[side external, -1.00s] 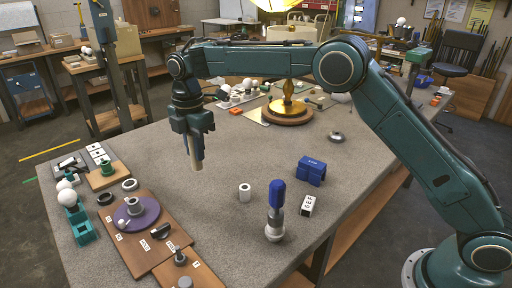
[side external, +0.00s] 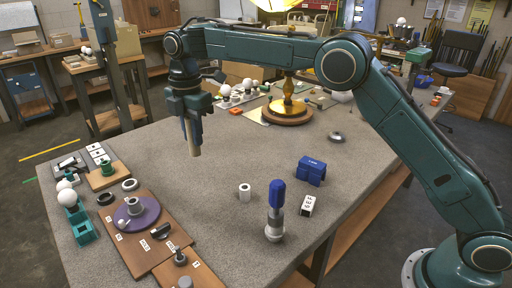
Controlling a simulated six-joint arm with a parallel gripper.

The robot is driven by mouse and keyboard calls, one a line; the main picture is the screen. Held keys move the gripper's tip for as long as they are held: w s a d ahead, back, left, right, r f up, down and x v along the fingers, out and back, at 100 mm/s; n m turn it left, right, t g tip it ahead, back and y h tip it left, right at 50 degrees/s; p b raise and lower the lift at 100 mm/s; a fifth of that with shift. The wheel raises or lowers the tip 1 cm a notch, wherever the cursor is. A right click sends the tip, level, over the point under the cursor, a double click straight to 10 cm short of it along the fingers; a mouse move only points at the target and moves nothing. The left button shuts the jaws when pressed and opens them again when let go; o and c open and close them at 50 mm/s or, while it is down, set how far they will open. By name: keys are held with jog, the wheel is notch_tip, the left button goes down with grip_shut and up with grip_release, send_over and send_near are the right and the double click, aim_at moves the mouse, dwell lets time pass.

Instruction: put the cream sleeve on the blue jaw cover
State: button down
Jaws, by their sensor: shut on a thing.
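My gripper (side external: 192,128) is shut on a tan-cream tube, which looks like the cream sleeve (side external: 194,149). The sleeve hangs upright below the fingers, above the left middle of the table and clear of it. Its upper part is hidden by the fingers. The blue jaw cover (side external: 312,171) is a blue block with a notch below, standing on the table to the right of my gripper and well apart from it.
A white hollow cylinder (side external: 244,192), a blue-topped grey tool (side external: 276,210) and a white block (side external: 308,205) stand near the cover. Brown boards (side external: 150,250) with parts lie front left. A brass lamp (side external: 288,108) stands behind. The table (side external: 225,160) below my gripper is bare.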

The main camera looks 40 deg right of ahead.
jog(key=shift+d, duration=0.1)
notch_tip(320, 180, up, 7)
jog(key=m, duration=0.2)
send_over(313, 162)
notch_tip(313, 162, down, 20)
jog(key=shift+r, duration=0.1)
dwell(0.6)
jog(key=shift+f, duration=0.2)
jog(key=c, duration=1.2)
grip_release()
jog(key=shift+c, duration=0.2)
